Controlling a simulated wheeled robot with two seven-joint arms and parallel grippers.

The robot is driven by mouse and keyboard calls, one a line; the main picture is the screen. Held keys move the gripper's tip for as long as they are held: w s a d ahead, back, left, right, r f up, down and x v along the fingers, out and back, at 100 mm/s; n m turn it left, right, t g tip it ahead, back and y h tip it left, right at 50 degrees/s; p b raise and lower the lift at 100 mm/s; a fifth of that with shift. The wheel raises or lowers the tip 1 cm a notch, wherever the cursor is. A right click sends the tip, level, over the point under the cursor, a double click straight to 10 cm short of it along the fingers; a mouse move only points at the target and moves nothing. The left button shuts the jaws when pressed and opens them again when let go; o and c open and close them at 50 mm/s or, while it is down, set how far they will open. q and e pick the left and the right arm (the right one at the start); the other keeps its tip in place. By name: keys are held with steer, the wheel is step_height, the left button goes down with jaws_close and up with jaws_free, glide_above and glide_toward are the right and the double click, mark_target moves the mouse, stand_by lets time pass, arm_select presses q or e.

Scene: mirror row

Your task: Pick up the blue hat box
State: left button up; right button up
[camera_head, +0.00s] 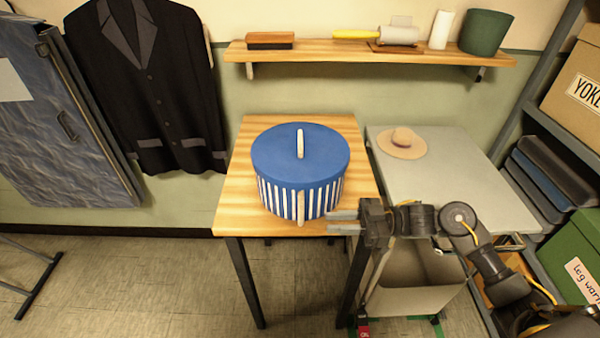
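The blue hat box (300,165) stands upright on a wooden table (234,205). It is round, with a plain blue lid and blue-and-white striped sides. A pale handle stands on the lid, and another pale upright piece shows on the front side. My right gripper (332,222) is at the table's front right edge, pointing left. Its two fingers are apart with nothing between them. It is to the right of the box's lower front and appears apart from it. My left gripper is not in view.
A grey table (450,165) with a tan hat (402,144) adjoins on the right, an open bin (415,290) below. A wall shelf (370,54) runs behind. A dark jacket (150,85) hangs at left. Shelving with boxes (578,85) stands at right.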

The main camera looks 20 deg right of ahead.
steer(key=shift+w+a, duration=0.15)
steer(key=shift+a, duration=0.35)
steer(key=a, duration=0.1)
steer(key=a+r+p, duration=0.1)
steer(key=w+a, duration=0.1)
steer(key=a, duration=0.1)
steer(key=shift+r+p, duration=0.15)
steer(key=shift+p, duration=0.25)
steer(key=shift+a, duration=0.4)
steer(key=shift+w+a, duration=0.1)
steer(key=shift+a, duration=0.05)
jaws_close()
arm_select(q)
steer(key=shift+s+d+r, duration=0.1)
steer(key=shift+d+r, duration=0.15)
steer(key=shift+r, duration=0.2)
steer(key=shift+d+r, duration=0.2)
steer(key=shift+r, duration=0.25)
